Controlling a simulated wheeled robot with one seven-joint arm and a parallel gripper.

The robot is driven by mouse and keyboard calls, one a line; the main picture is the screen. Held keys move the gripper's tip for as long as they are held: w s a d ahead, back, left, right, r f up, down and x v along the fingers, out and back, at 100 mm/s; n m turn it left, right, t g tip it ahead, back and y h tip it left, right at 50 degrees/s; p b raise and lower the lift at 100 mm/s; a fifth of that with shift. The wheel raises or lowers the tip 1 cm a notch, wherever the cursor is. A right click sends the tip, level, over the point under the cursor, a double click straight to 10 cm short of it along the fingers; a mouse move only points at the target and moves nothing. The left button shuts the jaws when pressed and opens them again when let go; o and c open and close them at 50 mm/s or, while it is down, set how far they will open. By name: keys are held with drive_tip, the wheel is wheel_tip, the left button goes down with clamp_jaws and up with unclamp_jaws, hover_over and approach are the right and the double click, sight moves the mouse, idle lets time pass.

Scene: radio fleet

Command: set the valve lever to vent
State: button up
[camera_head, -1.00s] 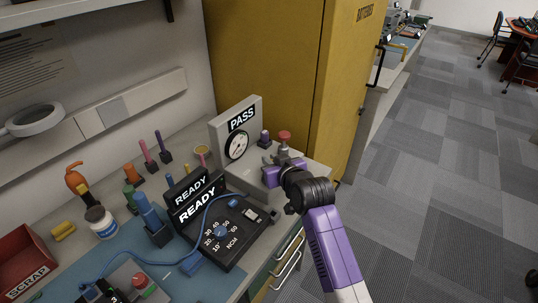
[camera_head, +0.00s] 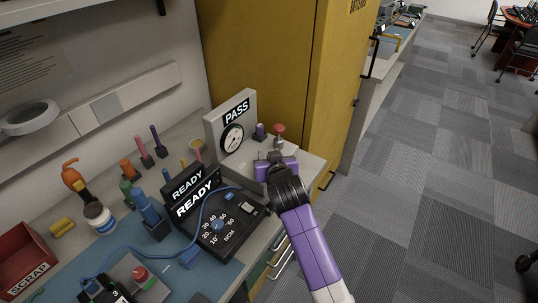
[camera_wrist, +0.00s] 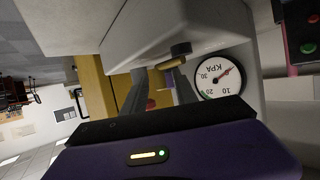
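The test fixture is a light grey block with an upright panel (camera_head: 222,118) marked PASS and a round pressure gauge (camera_head: 232,138). A red knob (camera_head: 279,129) stands on a stem at its back right. My gripper (camera_head: 270,157) is just in front of the red knob. In the wrist view its fingers (camera_wrist: 156,72) are apart, with the lever close to the right fingertip; contact is unclear.
The READY box (camera_head: 232,226) with its dial stands left of my arm. A yellow cabinet (camera_head: 270,70) rises close behind the fixture. Several coloured pegs, a white jar (camera_head: 100,218) and a red scrap bin (camera_head: 25,255) fill the left bench. Open floor lies right.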

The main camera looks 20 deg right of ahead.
drive_tip(key=shift+r, duration=0.1)
drive_tip(key=v, duration=0.7)
drive_tip(key=shift+s, duration=0.35)
idle(0.4)
